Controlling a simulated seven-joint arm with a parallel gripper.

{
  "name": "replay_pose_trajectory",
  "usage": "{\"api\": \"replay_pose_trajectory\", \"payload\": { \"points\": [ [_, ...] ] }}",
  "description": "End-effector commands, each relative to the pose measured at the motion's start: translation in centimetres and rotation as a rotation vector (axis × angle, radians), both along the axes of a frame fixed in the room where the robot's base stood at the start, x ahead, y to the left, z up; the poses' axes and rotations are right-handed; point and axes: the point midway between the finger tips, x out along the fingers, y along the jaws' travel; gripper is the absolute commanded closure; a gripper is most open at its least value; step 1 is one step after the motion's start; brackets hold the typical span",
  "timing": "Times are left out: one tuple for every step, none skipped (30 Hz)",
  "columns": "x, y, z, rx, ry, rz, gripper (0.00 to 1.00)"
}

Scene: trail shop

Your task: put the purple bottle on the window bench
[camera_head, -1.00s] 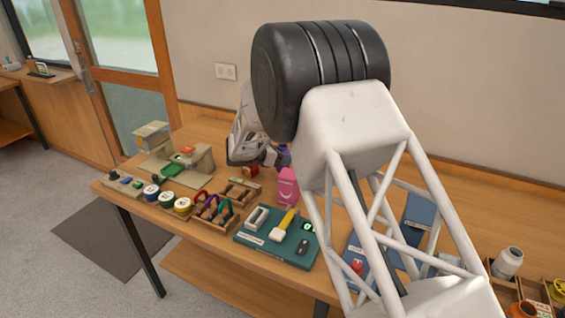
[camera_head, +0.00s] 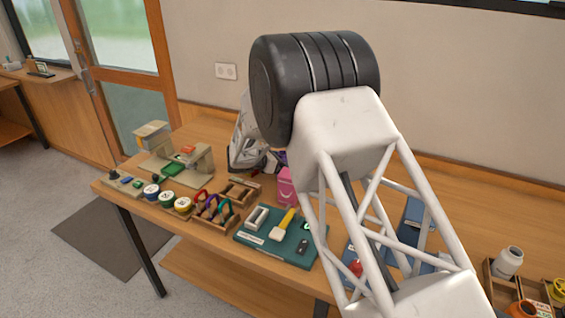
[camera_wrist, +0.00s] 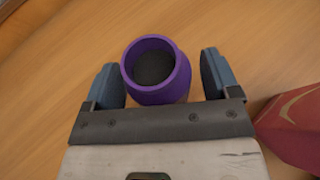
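The purple bottle (camera_wrist: 157,73) stands on the wooden table in the wrist view, seen from above with its dark round top. Only a small purple patch (camera_head: 281,157) shows in the head view; my arm hides the rest. My gripper (camera_wrist: 160,78) is open, with one blue-grey finger on each side of the bottle. A gap shows at the right finger; the left finger looks very close, and I cannot tell if it touches. The window bench (camera_head: 52,77) is at the far left of the head view, below the window.
A red item (camera_wrist: 295,125) with a pale curved mark lies close to my right finger. A pink pouch (camera_head: 286,188), a teal tray (camera_head: 275,252), a wooden rack (camera_head: 211,219) and several round tins fill the table's front. Open floor (camera_head: 45,180) lies between table and window bench.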

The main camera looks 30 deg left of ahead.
Motion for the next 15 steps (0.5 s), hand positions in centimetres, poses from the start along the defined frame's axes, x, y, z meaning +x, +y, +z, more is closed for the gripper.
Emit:
{"api": "replay_pose_trajectory", "payload": {
  "points": [
    [0.0,0.0,0.01,0.0,0.0,0.0,0.18],
    [0.0,0.0,0.01,0.0,0.0,0.0,0.18],
    [0.0,0.0,0.01,0.0,0.0,0.0,0.18],
    [0.0,0.0,0.01,0.0,0.0,0.0,0.18],
    [0.0,0.0,0.01,0.0,0.0,0.0,0.18],
    [0.0,0.01,0.04,0.0,0.0,0.0,0.18],
    [0.0,0.01,0.08,0.0,0.0,0.0,0.18],
    [0.0,0.01,0.14,0.0,0.0,0.0,0.18],
    [0.01,0.01,0.24,0.001,-0.001,0.0,0.18],
    [0.0,0.01,0.35,0.001,-0.001,0.0,0.18],
    [-0.08,0.08,0.41,0.001,-0.001,0.001,0.18],
    [-0.28,0.22,0.47,0.0,0.0,0.001,0.18],
    [-0.44,0.33,0.55,0.0,0.0,0.001,0.18],
    [-0.62,0.45,0.64,0.0,0.0,0.001,0.18],
    [-0.89,0.63,0.77,0.0,0.0,0.001,0.18]
  ]
}}
